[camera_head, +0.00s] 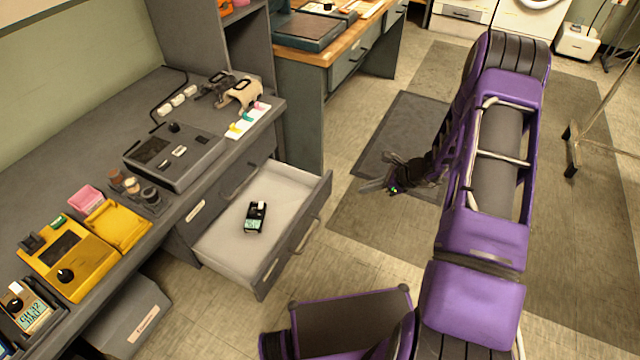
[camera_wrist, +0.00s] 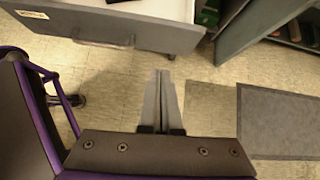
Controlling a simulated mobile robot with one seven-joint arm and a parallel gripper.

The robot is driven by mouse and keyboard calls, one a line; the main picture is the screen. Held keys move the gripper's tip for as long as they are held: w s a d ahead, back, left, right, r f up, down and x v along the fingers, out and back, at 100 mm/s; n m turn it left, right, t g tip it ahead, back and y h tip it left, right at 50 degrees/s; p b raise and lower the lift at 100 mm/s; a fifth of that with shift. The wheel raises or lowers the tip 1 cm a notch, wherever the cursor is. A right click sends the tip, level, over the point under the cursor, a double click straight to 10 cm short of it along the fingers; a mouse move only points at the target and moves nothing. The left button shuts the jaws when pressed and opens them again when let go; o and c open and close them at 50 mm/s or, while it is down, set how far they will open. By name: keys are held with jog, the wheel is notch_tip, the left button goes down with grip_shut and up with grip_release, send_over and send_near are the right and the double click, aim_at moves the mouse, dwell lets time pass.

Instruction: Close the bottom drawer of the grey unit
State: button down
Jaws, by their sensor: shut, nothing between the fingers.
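The grey unit (camera_head: 225,172) stands at the left in the head view. Its low drawer (camera_head: 212,245) is pulled well out, below a shut drawer front with a handle. A small dark device (camera_head: 255,217) with a teal label lies inside it. The open drawer's front and handle also show at the top of the wrist view (camera_wrist: 165,38). My gripper (camera_head: 366,186) is shut and empty, to the right of the drawer front and apart from it. In the wrist view its fingers (camera_wrist: 160,74) point toward the floor gap just right of the drawer's handle.
A yellow device (camera_head: 68,262), a grey device (camera_head: 172,155) and small items cover the unit's top. A grey bin (camera_head: 135,318) stands below at the left. A teal wood-topped bench (camera_head: 340,55) is behind. A dark mat (camera_head: 395,130) lies on the floor. Floor before the drawer is clear.

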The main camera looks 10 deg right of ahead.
jog(key=a+m, duration=0.1)
send_near(320, 193)
notch_tip(320, 193, down, 4)
jog(key=a, duration=0.1)
jog(key=w+a+b, duration=0.1)
jog(key=shift+w+a, duration=0.25)
jog(key=shift+a, duration=0.1)
jog(key=shift+w+a, duration=0.25)
jog(key=shift+a, duration=0.1)
jog(key=shift+w+a, duration=0.1)
